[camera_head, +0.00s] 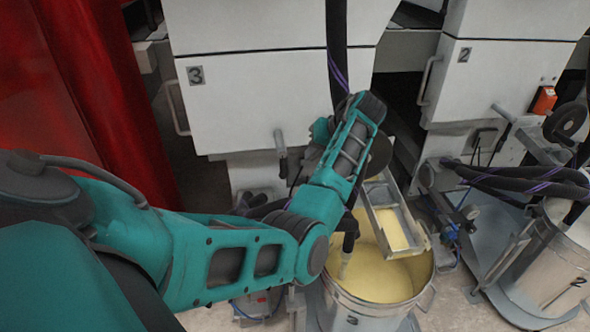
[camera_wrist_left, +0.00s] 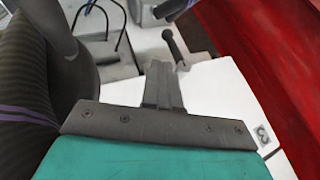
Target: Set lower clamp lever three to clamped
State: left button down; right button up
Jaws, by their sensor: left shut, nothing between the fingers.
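The machine front marked 3 (camera_head: 196,75) is a white panel, and its label shows in the left wrist view (camera_wrist_left: 262,135). A clamp lever (camera_head: 281,150) hangs at this panel's lower edge. In the left wrist view a lever with a dark handle (camera_wrist_left: 175,45) stands beyond my fingertips, slightly to their right. My left gripper (camera_wrist_left: 158,70) is shut and empty, and appears apart from that lever. In the head view my left arm hides its fingers and part of the panel's underside. I cannot tell whether the lever is clamped. My right gripper is not in view.
A bucket of yellow liquid (camera_head: 340,286) with a metal trough (camera_head: 393,222) stands below. A thick black hose (camera_head: 337,50) hangs near my left wrist. A red curtain (camera_head: 95,90) is at left. Machine 2 (camera_head: 500,70) stands at right.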

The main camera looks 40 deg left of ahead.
aim_at(280, 154)
pick_arm(q)
jog(key=b+x, duration=0.3)
jog(key=x, duration=0.7)
jog(key=shift+b, duration=0.3)
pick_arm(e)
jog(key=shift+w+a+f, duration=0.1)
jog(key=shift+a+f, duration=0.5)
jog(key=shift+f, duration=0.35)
pick_arm(q)
jog(key=shift+a, duration=0.1)
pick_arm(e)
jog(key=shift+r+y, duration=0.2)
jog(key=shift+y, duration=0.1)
